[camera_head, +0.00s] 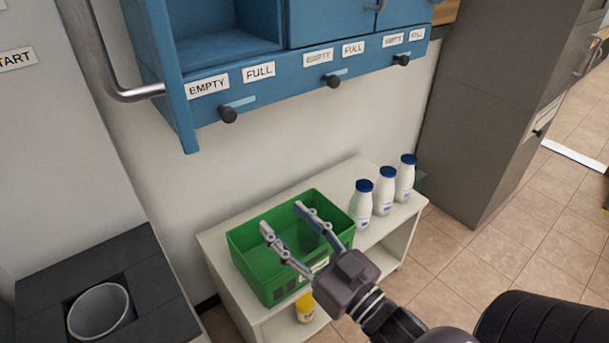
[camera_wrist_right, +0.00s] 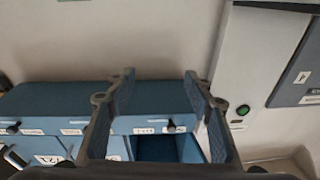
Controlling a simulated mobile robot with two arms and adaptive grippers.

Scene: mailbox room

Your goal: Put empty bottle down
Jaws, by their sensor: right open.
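My right gripper (camera_head: 282,221) is open over the green crate (camera_head: 256,238) in the head view, with nothing between its fingers. The crate stands on a low white shelf unit, and the part of its inside that I can see holds no bottle. Three white bottles with blue caps stand upright to the right of the crate: a near one (camera_head: 361,203), a middle one (camera_head: 384,190) and a far one (camera_head: 405,177). In the right wrist view the open fingers of the right gripper (camera_wrist_right: 168,92) also show empty. My left gripper is not in view.
A blue mailbox cabinet (camera_head: 265,80) with EMPTY and FULL labels and black knobs hangs above. A yellow bottle (camera_head: 304,306) stands on the lower shelf. A dark counter with a round bin (camera_head: 99,312) is at left, a grey cabinet (camera_head: 490,100) at right. Tiled floor is free at right.

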